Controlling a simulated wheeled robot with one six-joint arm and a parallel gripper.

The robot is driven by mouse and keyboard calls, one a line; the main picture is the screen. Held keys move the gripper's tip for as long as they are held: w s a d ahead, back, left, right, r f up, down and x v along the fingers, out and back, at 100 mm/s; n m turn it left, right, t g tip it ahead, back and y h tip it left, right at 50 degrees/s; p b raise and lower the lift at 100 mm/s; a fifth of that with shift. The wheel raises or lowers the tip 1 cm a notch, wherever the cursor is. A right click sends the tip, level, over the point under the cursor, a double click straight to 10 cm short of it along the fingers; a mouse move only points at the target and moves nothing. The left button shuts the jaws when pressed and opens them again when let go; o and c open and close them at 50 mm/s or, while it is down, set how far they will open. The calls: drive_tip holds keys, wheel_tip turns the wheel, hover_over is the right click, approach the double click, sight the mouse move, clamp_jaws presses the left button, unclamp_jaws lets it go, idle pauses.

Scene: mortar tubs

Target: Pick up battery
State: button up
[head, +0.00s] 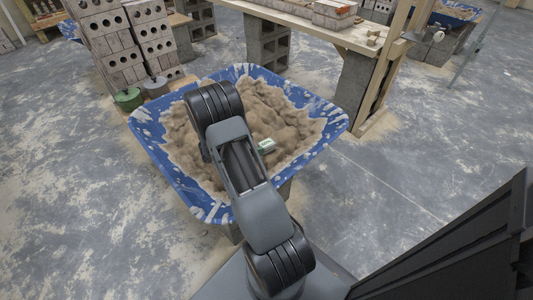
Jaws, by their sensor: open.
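A small pale block with a green part, which looks like the battery (266,146), lies on the brown mortar (275,108) in a blue tub (166,170). It is right beside my arm's grey link in the picture, a little right of the tub's middle. It is too small to make out its details. My arm reaches up over the tub from the bottom and covers part of the mortar and the near rim. My gripper does not show; no fingers can be seen.
Stacked hollow bricks (108,45) and a green round container (128,98) stand behind the tub at left. A wooden bench (310,30) on grey blocks (267,45) stands behind at right. The concrete floor (420,160) is clear to the right and left.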

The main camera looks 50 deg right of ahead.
sight(264, 144)
drive_tip(key=b+x, duration=0.1)
drive_tip(key=x, duration=0.2)
drive_tip(key=b+x, duration=0.2)
drive_tip(key=x, duration=0.1)
drive_tip(key=shift+s+a+f, duration=0.15)
drive_tip(key=shift+s+a, duration=0.05)
drive_tip(key=shift+d, duration=0.4)
drive_tip(key=shift+c, duration=0.3)
drive_tip(key=c, duration=1.2)
